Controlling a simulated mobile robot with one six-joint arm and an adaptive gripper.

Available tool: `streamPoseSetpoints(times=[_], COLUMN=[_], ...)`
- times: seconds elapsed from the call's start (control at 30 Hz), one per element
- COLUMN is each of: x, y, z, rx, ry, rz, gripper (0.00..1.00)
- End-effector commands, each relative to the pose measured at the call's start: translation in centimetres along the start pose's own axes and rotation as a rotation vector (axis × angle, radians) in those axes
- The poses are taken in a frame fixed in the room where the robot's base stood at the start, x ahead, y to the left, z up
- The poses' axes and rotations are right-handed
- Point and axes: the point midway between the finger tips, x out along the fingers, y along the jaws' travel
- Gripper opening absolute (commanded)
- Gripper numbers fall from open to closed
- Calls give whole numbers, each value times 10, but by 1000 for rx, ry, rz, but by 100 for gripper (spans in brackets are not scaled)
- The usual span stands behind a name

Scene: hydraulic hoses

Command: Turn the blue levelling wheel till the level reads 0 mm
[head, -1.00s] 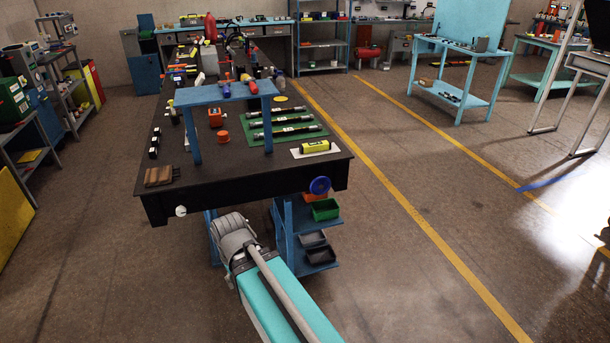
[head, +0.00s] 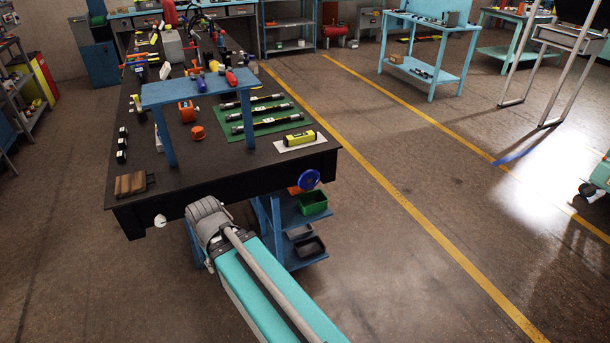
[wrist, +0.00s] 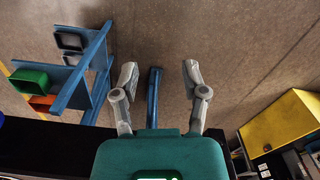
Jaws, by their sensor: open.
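The blue levelling wheel (head: 309,179) is on the front face of the black workbench, near its right corner. In the wrist view only a sliver of blue (wrist: 2,120) shows at the left edge. The yellow level (head: 299,138) lies on a white sheet on the bench top above the wheel; its reading is too small to make out. My gripper (wrist: 158,76) is open and empty in the wrist view, with bare floor and a blue bench leg beyond its fingers. It is well apart from the wheel. In the head view my arm hides the gripper.
The black workbench (head: 215,193) carries a blue raised shelf (head: 205,88), hoses on a green mat (head: 284,127) and a wooden block (head: 131,184). Under it a blue rack holds a green bin (head: 313,203) and dark bins. A white knob (head: 160,220) is on the bench front. Floor to the right is clear.

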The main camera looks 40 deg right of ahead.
Motion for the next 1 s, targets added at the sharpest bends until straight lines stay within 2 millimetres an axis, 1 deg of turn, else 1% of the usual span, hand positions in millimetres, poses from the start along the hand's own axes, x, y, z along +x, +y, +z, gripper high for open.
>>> streamPoseSetpoints(times=[0.3, 0.37, 0.47, 0.67, 0.8, 1.0], x=[2, 4, 11, 33, 48, 59], y=[2, 5, 16, 59, 99, 160], z=[-2, -4, -12, -38, -63, -98], rx=[-7, -18, -50, -188, -333, -550], ry=[0, -1, -5, -38, -102, -267], rz=[8, 19, 59, 219, 380, 613], gripper=[57, 57, 57, 57, 57, 57])
